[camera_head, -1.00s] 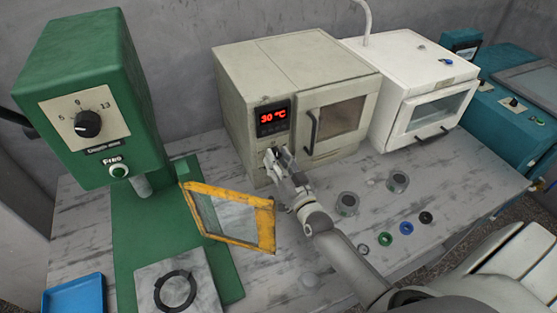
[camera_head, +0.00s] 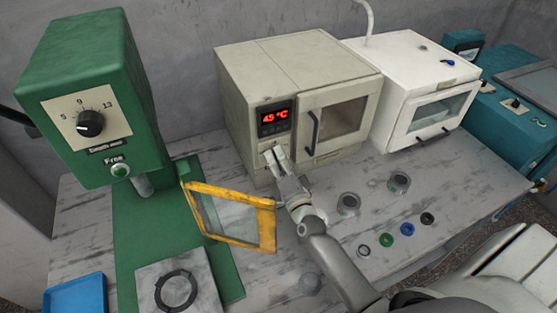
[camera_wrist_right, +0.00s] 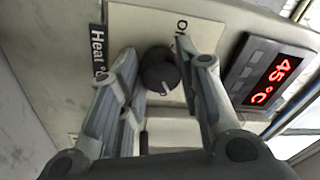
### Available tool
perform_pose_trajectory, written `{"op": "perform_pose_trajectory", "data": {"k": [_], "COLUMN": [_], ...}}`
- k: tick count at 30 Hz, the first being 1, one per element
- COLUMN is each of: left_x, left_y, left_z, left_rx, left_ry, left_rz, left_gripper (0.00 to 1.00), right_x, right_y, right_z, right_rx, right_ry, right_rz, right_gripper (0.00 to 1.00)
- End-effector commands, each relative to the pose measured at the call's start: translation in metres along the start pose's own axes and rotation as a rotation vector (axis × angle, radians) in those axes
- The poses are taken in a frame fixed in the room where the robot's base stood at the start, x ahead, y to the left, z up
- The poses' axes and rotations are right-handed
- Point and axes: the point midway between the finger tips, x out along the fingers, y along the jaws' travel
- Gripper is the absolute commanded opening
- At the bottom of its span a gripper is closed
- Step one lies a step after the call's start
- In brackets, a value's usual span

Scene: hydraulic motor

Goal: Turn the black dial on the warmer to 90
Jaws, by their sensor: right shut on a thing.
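The beige warmer (camera_head: 235,85) stands at the back middle of the table with its door shut. Its red display (camera_head: 273,118) reads 45 °C and also shows in the right wrist view (camera_wrist_right: 270,82). The black dial (camera_wrist_right: 160,72) sits on a pale panel beside a "Heat" label, below the display on the warmer's front. My right gripper (camera_head: 272,153) is at this panel, its fingers on both sides of the dial, shut on it. In the head view the gripper hides the dial. My left gripper is not in view.
A green press (camera_head: 95,60) with a yellow-framed guard (camera_head: 228,240) stands left of my right arm. A white oven (camera_head: 400,65) stands right of the warmer. Metal cups (camera_head: 348,204) and several small rings (camera_head: 406,229) lie right of the arm.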

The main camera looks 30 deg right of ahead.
Motion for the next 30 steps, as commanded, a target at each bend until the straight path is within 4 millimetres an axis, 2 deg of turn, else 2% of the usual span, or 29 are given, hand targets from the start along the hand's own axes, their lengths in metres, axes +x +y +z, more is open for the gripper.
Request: {"op": "perform_pose_trajectory", "data": {"k": [12, 30], "left_x": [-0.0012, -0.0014], "left_y": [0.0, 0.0], "left_z": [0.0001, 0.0], "left_rx": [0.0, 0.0], "left_ry": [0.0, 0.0], "left_rz": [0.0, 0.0], "left_gripper": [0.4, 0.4], "right_x": [0.0, -0.0001], "right_y": [-0.001, -0.0009], "right_z": [0.0003, 0.0006], "right_rx": [0.217, 0.26], "right_ry": [0.012, 0.014], "right_rz": [0.02, 0.024], "right_gripper": [0.08, 0.08]}}
